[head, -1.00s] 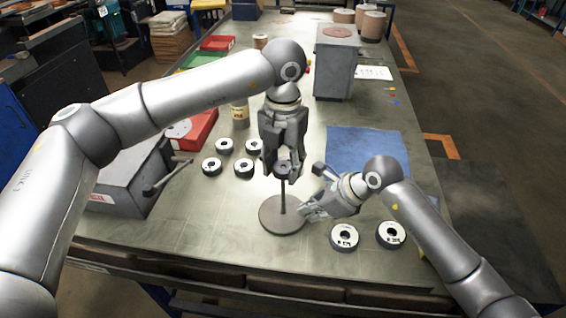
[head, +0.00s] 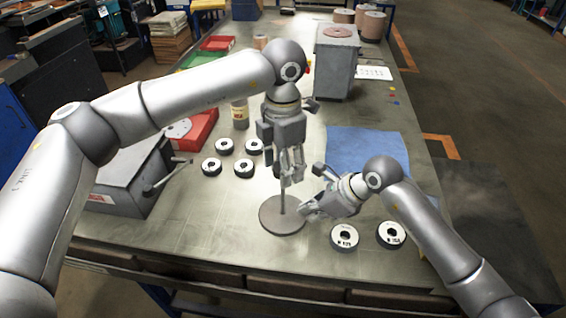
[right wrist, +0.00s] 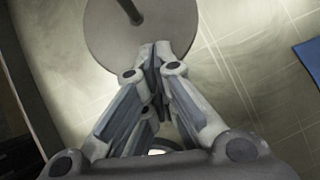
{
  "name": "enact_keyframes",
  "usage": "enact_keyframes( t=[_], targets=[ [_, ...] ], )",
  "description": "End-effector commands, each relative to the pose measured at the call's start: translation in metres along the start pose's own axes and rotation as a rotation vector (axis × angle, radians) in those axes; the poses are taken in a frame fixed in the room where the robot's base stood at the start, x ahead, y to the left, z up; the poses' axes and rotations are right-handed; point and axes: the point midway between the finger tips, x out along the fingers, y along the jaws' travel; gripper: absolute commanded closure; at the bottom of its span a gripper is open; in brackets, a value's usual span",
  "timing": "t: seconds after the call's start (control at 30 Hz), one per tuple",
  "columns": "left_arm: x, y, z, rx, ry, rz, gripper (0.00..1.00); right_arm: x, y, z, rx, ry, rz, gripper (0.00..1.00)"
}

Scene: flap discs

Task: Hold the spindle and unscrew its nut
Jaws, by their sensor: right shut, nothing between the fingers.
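The spindle is a thin dark upright rod (head: 283,198) on a round grey base (head: 272,219). In the right wrist view its rod (right wrist: 130,10) and base (right wrist: 105,35) show at the top. My left gripper (head: 290,180) points down over the spindle's top, and its fingers hide the nut there. I cannot tell whether they are closed on it. My right gripper (head: 306,211) is shut and empty, low at the right edge of the base. In the right wrist view its fingertips (right wrist: 156,52) meet in front of the base, apart from the rod.
Black-and-white ring-shaped discs lie left of the spindle (head: 244,168) and at the front right (head: 345,237). A blue cloth (head: 365,148) lies at the right. A grey box with a lever (head: 130,180) stands at the left, a tall grey block (head: 336,65) at the back.

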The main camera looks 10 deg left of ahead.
Motion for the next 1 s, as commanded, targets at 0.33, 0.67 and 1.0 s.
enact_keyframes(
  t=[0.33, 0.67, 1.0],
  targets=[
    [-0.0002, 0.0005, 0.0001, 0.372, 0.0, 0.001, 0.46, 0.0006, 0.0003, -0.0004, 0.0, 0.001, 0.001, 1.0],
    [-0.0001, 0.0006, 0.0, 0.728, 0.001, 0.001, 0.46, 0.0006, 0.0003, -0.0004, 0.0, 0.001, 0.001, 1.0],
    [-0.0001, 0.0008, 0.0, 1.095, 0.001, 0.001, 0.46, 0.0006, 0.0003, -0.0004, 0.0, 0.001, 0.001, 1.0]
  ],
)
